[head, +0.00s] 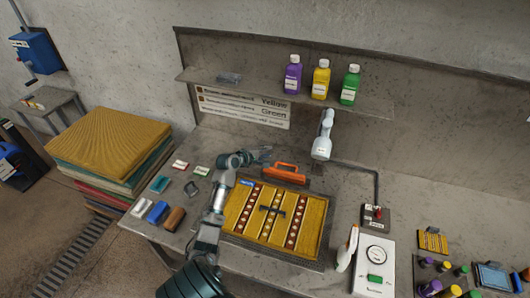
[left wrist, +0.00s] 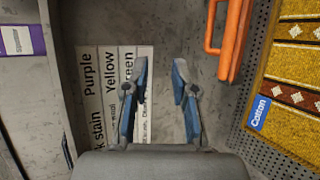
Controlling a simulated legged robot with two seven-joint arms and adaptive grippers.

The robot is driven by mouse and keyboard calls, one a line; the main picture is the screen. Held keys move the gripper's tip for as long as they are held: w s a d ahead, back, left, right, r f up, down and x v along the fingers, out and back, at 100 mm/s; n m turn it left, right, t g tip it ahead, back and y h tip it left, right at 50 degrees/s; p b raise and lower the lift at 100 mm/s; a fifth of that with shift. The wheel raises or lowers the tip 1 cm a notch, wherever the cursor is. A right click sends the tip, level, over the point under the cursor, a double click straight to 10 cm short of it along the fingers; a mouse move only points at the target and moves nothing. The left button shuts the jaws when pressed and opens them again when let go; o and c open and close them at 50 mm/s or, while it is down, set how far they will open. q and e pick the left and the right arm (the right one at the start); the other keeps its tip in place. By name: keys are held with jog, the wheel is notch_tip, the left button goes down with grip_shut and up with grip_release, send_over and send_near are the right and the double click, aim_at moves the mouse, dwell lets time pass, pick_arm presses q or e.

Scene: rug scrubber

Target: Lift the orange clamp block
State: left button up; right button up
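The orange clamp block (head: 285,173) lies at the back edge of the patterned yellow rug (head: 246,222), with its handle toward the wall. In the left wrist view the orange clamp block (left wrist: 234,40) is at the upper right, outside the fingers. My left gripper (head: 266,155) is just left of and behind the clamp block, near the wall. In the left wrist view its blue-tipped fingers (left wrist: 160,75) are spread apart with nothing between them. The right gripper is not in view.
A shelf holds purple (head: 292,74), yellow (head: 321,79) and green (head: 350,85) bottles above the bench. A white nozzle-like device (head: 323,135) is right of the clamp block. A white control box (head: 375,263) is at front right. Small blocks and brushes (head: 158,212) lie left of the rug.

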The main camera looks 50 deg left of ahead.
pick_arm(q)
jog(key=shift+s+a+r, duration=0.1)
jog(key=shift+a, duration=0.15)
jog(key=v, duration=1.2)
dwell(0.5)
